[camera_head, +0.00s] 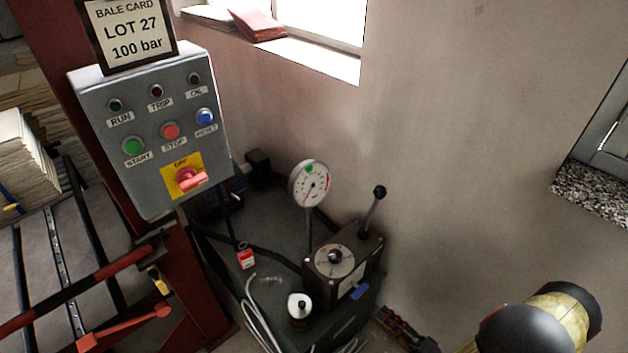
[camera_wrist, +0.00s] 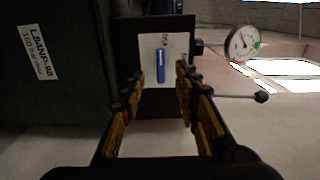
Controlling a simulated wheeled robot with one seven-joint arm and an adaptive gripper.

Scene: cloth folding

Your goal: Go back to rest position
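My gripper (camera_wrist: 157,82) shows in the wrist view with its two yellow-and-black fingers spread apart and nothing between them. It faces a dark block with a pale plate and a blue tag (camera_wrist: 161,66); whether it touches the block I cannot tell, but it appears apart. In the head view, my gripper (camera_head: 405,328) shows partly at the bottom, right of the dark valve block (camera_head: 325,278) and its blue tag (camera_head: 360,291). My yellow and black arm part covers the lower right corner.
A round dial gauge (camera_head: 310,185) and a lever with a black knob (camera_head: 373,208) rise from the unit. A grey control box (camera_head: 150,132) with buttons and a red switch (camera_head: 190,179) stands left. A granite sill (camera_head: 592,192) is at right; bare wall (camera_head: 455,150) lies between.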

